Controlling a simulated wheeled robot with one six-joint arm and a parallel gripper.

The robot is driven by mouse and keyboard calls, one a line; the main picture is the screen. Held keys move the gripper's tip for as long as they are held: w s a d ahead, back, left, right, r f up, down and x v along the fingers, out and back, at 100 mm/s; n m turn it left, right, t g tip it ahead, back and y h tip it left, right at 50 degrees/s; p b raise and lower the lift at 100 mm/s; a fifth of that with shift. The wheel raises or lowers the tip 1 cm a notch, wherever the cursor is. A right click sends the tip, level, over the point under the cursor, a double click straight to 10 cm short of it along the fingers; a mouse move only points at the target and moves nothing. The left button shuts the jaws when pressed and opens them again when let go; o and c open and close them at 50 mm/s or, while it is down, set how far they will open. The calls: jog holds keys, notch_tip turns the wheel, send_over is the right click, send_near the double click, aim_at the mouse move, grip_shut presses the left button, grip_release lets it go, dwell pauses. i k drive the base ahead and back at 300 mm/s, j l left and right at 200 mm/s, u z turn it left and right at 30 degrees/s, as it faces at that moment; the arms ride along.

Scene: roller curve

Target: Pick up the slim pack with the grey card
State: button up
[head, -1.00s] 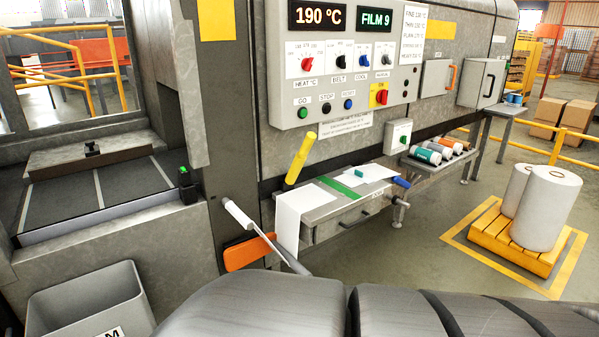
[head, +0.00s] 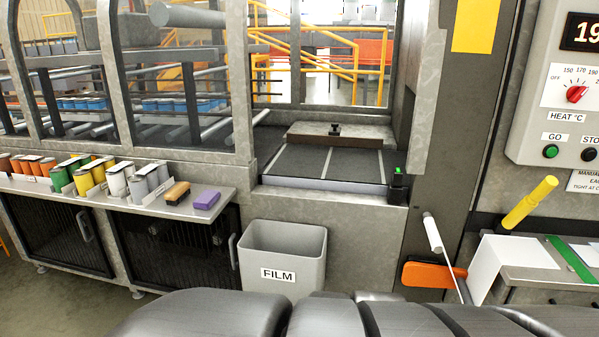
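Small groups of cylinders, which may be packs, stand on the grey shelf (head: 225,178) at the left. The rightmost group has grey cylinders (head: 151,180) beside white ones (head: 119,182), with pale pieces on top and at the front. It is too small to tell which group is slim or carries a grey card. Farther left are green and yellow cylinders (head: 82,182) and orange-brown ones (head: 25,165). My gripper is not in view; only dark grey parts of my own arm show along the bottom edge.
A brown-orange block (head: 177,192) and a purple block (head: 207,199) lie at the shelf's right end. A grey FILM bin (head: 283,258) stands on the floor right of the shelf. An orange paddle (head: 432,275) and a yellow handle (head: 530,202) stick out at the right.

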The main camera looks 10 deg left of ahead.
aim_at(148, 183)
jog(key=u, duration=1.35)
